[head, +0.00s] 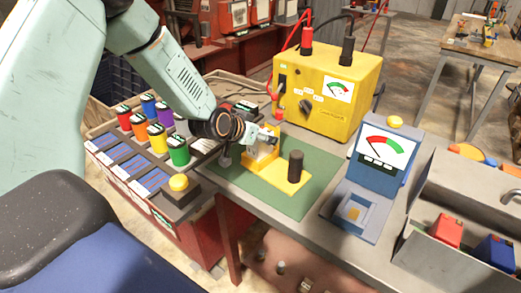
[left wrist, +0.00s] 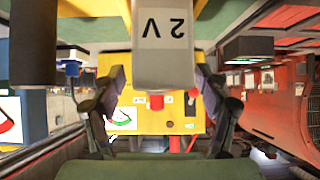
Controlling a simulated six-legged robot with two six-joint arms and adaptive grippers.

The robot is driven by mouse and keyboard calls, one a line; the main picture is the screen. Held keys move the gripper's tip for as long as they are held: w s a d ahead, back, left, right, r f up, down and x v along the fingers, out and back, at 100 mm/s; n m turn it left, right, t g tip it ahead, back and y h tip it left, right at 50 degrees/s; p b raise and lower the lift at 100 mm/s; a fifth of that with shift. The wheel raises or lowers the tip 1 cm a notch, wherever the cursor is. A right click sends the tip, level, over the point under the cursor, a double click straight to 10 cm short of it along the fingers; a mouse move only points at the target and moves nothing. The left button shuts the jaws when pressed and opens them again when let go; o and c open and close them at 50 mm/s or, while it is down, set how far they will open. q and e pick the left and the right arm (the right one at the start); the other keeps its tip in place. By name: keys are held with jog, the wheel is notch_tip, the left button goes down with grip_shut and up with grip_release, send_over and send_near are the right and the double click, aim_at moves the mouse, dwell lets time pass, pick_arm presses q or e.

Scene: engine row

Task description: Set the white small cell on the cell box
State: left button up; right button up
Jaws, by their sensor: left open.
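The white cell (head: 262,150), marked 2 V, stands upright on a yellow base (head: 287,185) on the green mat (head: 230,178). In the left wrist view the white cell (left wrist: 163,45) appears upside down, its red terminal pointing between my fingers. My left gripper (left wrist: 163,105) is open, with one finger on each side of the terminal end and gaps beside it. In the head view my left gripper (head: 267,133) is at the cell's top. No thing is clearly marked as the cell box; a grey open box (head: 430,250) at the right holds a red and a blue block. My right gripper is not in view.
A black post (head: 296,166) rises from the yellow base. Behind stands a yellow meter box (head: 325,92) with cables; a blue meter (head: 385,158) is at the right. Several coloured cells, including a green one (head: 178,152), stand in a rack at the left.

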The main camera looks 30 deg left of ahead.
pick_arm(q)
jog(key=shift+s+r, duration=0.1)
jog(key=shift+s, duration=0.1)
jog(key=c, duration=0.8)
grip_shut()
jog(key=shift+w+r, duration=0.15)
jog(key=shift+w, duration=0.05)
